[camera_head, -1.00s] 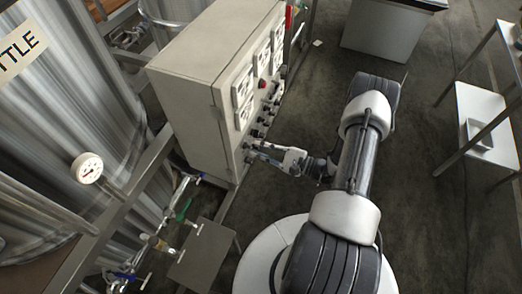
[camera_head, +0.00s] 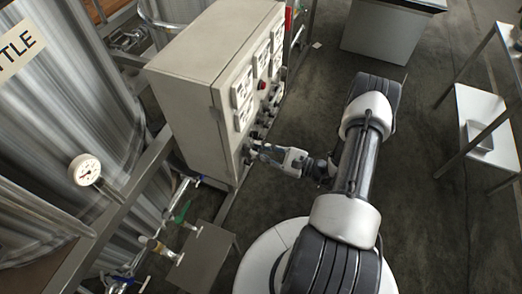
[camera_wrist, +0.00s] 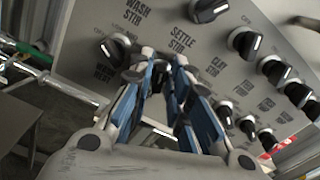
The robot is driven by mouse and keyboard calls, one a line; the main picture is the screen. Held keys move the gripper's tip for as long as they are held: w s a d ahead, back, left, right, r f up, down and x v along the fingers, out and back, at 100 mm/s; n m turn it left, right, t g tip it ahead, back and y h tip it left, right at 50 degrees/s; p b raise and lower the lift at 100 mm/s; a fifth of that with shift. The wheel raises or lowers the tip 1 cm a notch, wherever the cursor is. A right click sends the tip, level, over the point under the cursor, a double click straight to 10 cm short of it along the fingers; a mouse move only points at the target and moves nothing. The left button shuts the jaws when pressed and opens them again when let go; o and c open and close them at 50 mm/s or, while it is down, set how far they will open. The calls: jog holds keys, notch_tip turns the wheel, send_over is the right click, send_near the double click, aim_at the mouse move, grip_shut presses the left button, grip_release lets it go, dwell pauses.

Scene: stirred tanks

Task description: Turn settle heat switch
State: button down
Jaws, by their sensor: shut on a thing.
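The grey control cabinet (camera_head: 195,95) stands left of my arm, with a column of black rotary switches on its front panel. My gripper (camera_head: 255,151) reaches the lower near part of that panel. In the wrist view my gripper (camera_wrist: 163,62), with blue-sided fingers, is shut around a dark switch knob (camera_wrist: 158,78) below the SETTLE STIR label (camera_wrist: 183,38). The fingers mostly hide this knob; its own label and pointer direction cannot be read.
In the wrist view other black knobs sit close by, one on the left (camera_wrist: 115,48) and one on the right (camera_wrist: 243,42). A steel tank (camera_head: 75,110) with a gauge (camera_head: 86,170) and valve piping stand left.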

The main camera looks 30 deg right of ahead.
jog(key=c, duration=1.7)
grip_release()
jog(key=v, duration=1.2)
